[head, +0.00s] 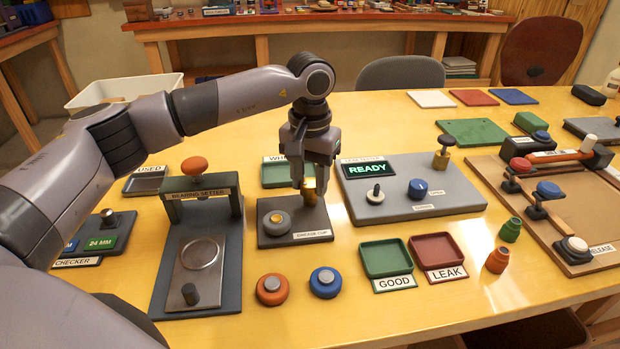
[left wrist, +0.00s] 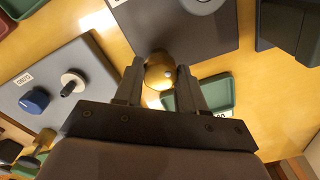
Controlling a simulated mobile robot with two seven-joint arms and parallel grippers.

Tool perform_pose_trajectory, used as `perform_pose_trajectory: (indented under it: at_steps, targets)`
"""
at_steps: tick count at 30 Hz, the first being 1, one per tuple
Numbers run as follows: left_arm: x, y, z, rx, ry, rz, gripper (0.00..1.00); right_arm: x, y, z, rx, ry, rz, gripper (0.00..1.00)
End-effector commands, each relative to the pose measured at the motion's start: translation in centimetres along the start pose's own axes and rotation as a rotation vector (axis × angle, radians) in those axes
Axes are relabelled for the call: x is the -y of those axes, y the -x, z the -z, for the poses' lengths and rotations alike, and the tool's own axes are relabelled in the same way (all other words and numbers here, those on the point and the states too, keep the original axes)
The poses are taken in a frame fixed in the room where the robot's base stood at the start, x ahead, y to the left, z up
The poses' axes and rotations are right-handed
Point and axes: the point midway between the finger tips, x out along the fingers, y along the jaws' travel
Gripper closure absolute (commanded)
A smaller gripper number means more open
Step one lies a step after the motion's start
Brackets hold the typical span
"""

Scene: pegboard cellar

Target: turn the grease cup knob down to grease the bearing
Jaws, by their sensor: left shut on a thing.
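The brass grease cup knob (head: 309,191) stands at the back right of a dark grey base plate (head: 268,240) with a small label on its front. My left gripper (head: 311,185) comes down from above and is shut on the knob, its fingers hiding part of it. In the left wrist view, the round brass knob (left wrist: 159,74) sits between the two fingertips (left wrist: 160,69). A round grey bearing (head: 276,222) lies at the left of the same plate. My right gripper is not in view.
A bearing setter press (head: 198,195) stands left. A grey tester with a READY screen (head: 368,170) stands close on the right. Orange (head: 272,289) and blue (head: 325,282) ringed bearings lie in front, beside GOOD (head: 386,258) and LEAK (head: 437,251) trays. The front table edge is clear.

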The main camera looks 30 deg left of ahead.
Motion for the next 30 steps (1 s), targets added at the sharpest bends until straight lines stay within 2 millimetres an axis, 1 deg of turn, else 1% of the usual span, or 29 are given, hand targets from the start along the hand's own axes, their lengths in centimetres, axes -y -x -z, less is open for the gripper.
perform_pose_trajectory:
  at_steps: [1, 6, 18, 19, 20, 21, 30]
  targets:
    - [0.0, 0.27, 0.11, -0.006, -0.011, -0.002, 0.91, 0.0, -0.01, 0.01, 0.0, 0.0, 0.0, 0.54]
    - [0.01, 0.28, 0.11, -0.006, -0.037, -0.002, 0.91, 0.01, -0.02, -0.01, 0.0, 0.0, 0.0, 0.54]
    - [0.01, 0.27, 0.11, -0.006, -0.044, -0.001, 0.91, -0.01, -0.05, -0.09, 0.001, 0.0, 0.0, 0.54]
    - [0.01, 0.27, 0.11, -0.006, -0.044, -0.001, 0.57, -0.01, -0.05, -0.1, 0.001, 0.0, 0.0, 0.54]
    - [0.01, 0.26, 0.11, -0.006, -0.044, -0.001, 0.47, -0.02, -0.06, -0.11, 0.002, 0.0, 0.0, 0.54]
    - [0.01, 0.24, 0.1, -0.005, -0.043, -0.001, 0.35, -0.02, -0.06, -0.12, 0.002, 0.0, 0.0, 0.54]
    - [0.01, 0.19, 0.05, -0.002, -0.042, 0.0, 0.35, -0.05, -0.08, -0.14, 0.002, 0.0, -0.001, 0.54]
